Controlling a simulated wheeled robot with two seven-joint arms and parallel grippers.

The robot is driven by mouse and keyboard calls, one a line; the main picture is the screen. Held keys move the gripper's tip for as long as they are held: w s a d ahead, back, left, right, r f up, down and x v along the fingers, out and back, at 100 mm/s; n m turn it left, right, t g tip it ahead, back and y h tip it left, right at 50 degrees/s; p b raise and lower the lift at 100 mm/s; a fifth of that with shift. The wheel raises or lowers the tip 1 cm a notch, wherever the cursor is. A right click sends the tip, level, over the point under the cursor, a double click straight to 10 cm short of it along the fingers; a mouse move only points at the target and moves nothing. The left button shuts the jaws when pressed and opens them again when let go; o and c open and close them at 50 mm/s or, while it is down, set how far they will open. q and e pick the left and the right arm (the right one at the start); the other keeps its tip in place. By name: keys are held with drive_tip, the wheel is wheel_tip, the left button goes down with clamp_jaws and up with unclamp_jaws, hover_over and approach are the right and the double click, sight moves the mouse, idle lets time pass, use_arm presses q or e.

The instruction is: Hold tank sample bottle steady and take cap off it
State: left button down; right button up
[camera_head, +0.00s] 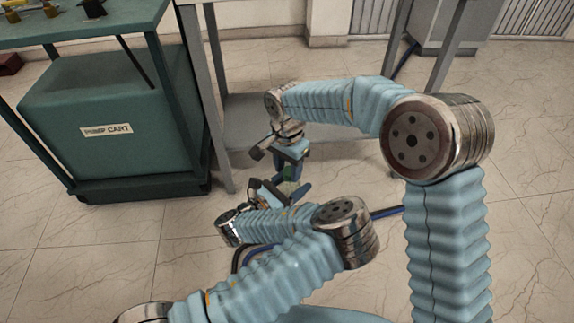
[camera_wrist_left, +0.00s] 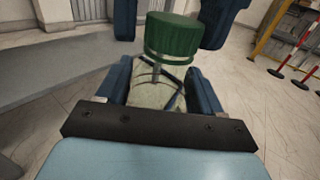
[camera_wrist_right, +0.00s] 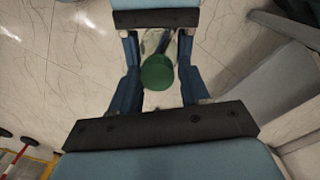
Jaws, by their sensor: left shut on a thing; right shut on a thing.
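The sample bottle is a clear body (camera_wrist_left: 150,92) with a round green cap (camera_wrist_left: 172,36) above it. My left gripper (camera_head: 280,191) is shut on the clear body, with a blue finger on each side in the left wrist view. My right gripper (camera_head: 288,172) comes from above and is shut on the green cap, which also shows between its fingers in the right wrist view (camera_wrist_right: 158,72). In the head view the bottle is small and mostly hidden by the grippers.
A green pump cart (camera_head: 110,120) stands at the left. A grey table with metal legs (camera_head: 207,90) and a low shelf (camera_head: 245,125) is behind the grippers. Tiled floor (camera_head: 120,245) lies open at the lower left. Red-and-white posts (camera_wrist_left: 296,55) stand far off in the left wrist view.

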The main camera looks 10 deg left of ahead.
drive_tip(key=shift+w+a+r, duration=0.1)
drive_tip(key=shift+a, duration=0.2)
drive_tip(key=c, duration=0.5)
drive_tip(key=shift+o, duration=0.2)
drive_tip(key=n, duration=0.6)
drive_tip(key=shift+n, duration=0.4)
drive_tip(key=n, duration=0.6)
drive_tip(key=shift+s+d, duration=0.15)
drive_tip(key=shift+s, duration=0.05)
drive_tip(key=n, duration=0.5)
drive_tip(key=shift+d+n, duration=0.1)
drive_tip(key=shift+n, duration=0.2)
drive_tip(key=n, duration=0.4)
drive_tip(key=shift+s, duration=0.1)
drive_tip(key=shift+d+r, duration=0.1)
drive_tip(key=shift+d, duration=0.05)
drive_tip(key=shift+r, duration=0.2)
drive_tip(key=shift+r, duration=0.6)
drive_tip(key=shift+w+d+r, duration=0.1)
drive_tip(key=shift+w+r, duration=0.1)
drive_tip(key=shift+r, duration=0.05)
